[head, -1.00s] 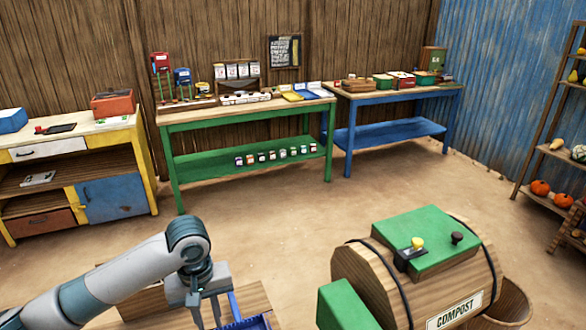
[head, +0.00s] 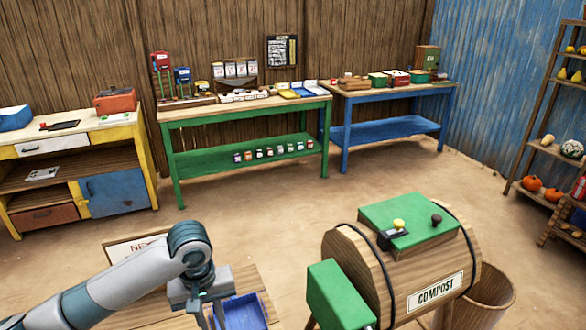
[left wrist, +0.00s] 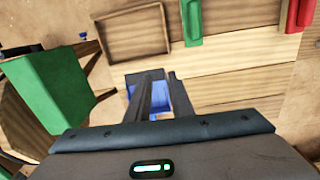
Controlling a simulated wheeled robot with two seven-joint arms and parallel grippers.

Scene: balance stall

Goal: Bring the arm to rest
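My left arm comes in from the lower left in the head view. Its gripper (head: 213,312) points down over a wooden table (head: 262,283), close to a blue tray (head: 246,313); the picture's bottom edge cuts off the fingertips. In the left wrist view the two dark fingers (left wrist: 158,98) stand a little apart, with part of the blue tray (left wrist: 134,92) showing around and between them. I see nothing clearly held. Whether the fingers touch the tray I cannot tell. My right gripper is in neither view.
A wooden compost barrel (head: 410,270) with a green lid box stands right of my arm, with a bucket (head: 490,292) beside it. A green table (head: 240,158), blue table (head: 385,132) and yellow cabinet (head: 72,165) line the back. Floor between is clear.

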